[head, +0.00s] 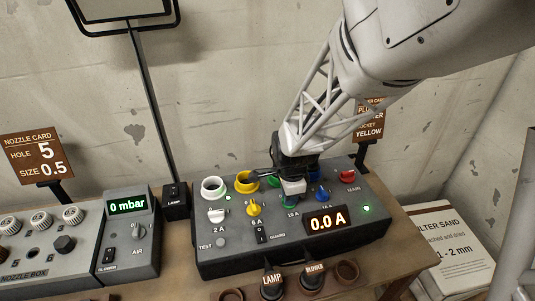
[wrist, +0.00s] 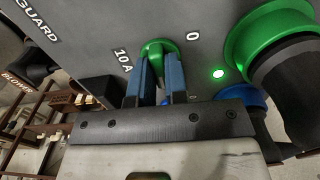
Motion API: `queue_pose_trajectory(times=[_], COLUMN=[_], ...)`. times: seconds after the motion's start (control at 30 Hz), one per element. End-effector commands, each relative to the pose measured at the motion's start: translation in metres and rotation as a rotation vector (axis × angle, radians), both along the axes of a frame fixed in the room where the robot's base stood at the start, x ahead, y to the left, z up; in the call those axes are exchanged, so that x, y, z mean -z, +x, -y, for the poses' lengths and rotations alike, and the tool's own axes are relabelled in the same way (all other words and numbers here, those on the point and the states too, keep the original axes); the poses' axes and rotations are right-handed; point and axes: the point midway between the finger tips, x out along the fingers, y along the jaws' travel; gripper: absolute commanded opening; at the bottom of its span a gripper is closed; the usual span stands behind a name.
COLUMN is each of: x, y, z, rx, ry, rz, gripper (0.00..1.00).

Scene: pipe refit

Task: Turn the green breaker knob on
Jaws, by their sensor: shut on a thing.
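The green breaker knob (wrist: 157,47) shows at the top middle of the wrist view, between the "10 A" and "0" marks. The two blue fingers of my gripper (wrist: 157,76) are shut on it, one on each side. Which mark the knob points to is hard to tell, as the fingers cover part of it. A small green light (wrist: 218,73) is lit beside the knob in the wrist view.
The green socket (wrist: 246,38) holds a black plug close to my gripper. A yellow knob (head: 254,209) and a blue knob (head: 323,194) flank the gripper. The display (head: 326,220) reads 0.0 A. A blower unit (head: 127,241) stands left, reading 0 mbar.

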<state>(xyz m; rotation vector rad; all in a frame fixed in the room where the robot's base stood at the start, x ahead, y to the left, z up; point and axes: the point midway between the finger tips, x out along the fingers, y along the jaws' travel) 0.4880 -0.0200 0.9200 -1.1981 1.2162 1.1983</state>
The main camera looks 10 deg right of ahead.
Motion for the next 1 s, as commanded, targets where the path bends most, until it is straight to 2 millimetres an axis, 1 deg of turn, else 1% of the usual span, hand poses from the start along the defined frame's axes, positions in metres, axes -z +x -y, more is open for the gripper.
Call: queue_pose_trajectory(times=[0.3,0.33,0.47,0.5,0.83,1.0], x=[0.000,0.000,0.000,0.000,-0.002,-0.012], y=[0.000,0.000,0.000,0.000,0.000,0.001], z=[0.000,0.000,0.000,0.000,0.000,0.000], rx=[0.001,0.001,0.001,0.001,0.000,0.000], ry=[0.000,0.000,0.000,0.000,0.000,0.000], rz=[0.001,0.001,0.001,0.000,0.001,0.002], gripper=[0.00,0.17,0.37,0.39,0.39,0.39])
